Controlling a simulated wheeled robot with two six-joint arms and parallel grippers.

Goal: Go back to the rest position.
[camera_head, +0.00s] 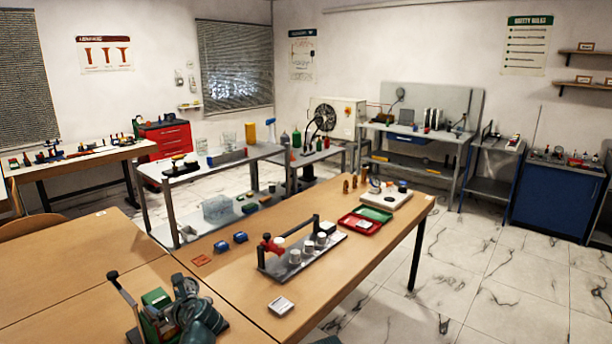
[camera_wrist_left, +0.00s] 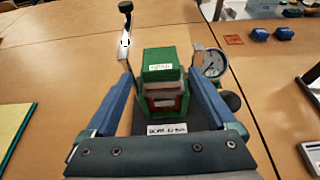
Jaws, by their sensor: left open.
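A gauge rig stands on the near table. Its green block (camera_head: 155,298) with a red front and upright lever (camera_head: 121,290) shows at the bottom left of the head view. In the left wrist view the green block (camera_wrist_left: 165,72), a labelled base and a round dial gauge (camera_wrist_left: 214,63) show. My left gripper (camera_head: 178,312) is close to the rig at the bottom of the head view. In the left wrist view its blue fingers (camera_wrist_left: 160,100) are spread, with the block showing between them; contact cannot be told. My right gripper is not in view.
On the wooden table (camera_head: 60,275) lie two blue items (camera_head: 231,241), an orange card (camera_head: 201,260), a grey rack (camera_head: 300,258) with white cylinders, a white square item (camera_head: 281,305) and red and green trays (camera_head: 361,224).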

